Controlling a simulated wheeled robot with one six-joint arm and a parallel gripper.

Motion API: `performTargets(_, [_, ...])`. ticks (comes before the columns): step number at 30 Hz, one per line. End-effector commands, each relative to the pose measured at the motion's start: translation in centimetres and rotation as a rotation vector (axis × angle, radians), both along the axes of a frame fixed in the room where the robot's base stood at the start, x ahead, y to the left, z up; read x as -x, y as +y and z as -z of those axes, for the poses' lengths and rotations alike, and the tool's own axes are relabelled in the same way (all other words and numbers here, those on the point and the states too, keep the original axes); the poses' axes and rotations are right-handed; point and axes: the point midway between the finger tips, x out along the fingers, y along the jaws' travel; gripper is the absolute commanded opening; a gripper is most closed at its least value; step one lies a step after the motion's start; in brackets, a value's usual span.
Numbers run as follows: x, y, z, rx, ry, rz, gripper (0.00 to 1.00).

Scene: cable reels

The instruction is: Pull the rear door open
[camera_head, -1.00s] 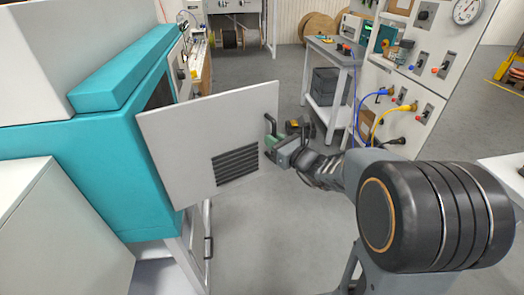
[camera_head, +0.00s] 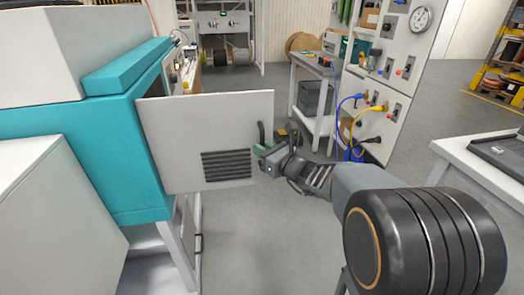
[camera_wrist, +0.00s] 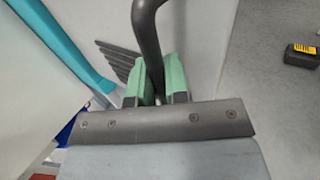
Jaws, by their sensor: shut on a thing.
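The rear door (camera_head: 213,130) is a pale grey panel with a dark louvred vent (camera_head: 227,165). It stands swung out from the teal machine cabinet (camera_head: 105,125), whose dark opening shows a little behind it. A dark bar handle (camera_head: 261,132) is at the door's right edge. My gripper (camera_head: 268,156) is at this handle. In the wrist view its green fingers (camera_wrist: 163,83) are on either side of the dark handle (camera_wrist: 148,38), shut on it. The door face and vent slats lie just beyond the fingers. The door hides most of the cabinet's inside.
A white cabinet (camera_head: 50,220) stands at the lower left. A grey worktable (camera_head: 318,70) and a panel with plugged cables (camera_head: 385,80) stand behind. A white table (camera_head: 485,165) is at the right. Grey floor (camera_head: 240,235) is clear below the door.

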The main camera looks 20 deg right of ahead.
Motion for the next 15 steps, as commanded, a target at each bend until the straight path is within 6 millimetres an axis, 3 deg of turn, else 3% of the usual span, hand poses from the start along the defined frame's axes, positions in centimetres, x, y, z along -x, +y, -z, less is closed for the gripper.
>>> performTargets(7, [-0.01,-0.02,-0.15,0.000,-0.004,0.000,0.00])
performTargets(8, [-0.01,-0.02,-0.15,0.000,-0.004,0.000,0.15])
performTargets(15, [-0.01,0.00,-0.08,0.000,-0.001,0.000,0.39])
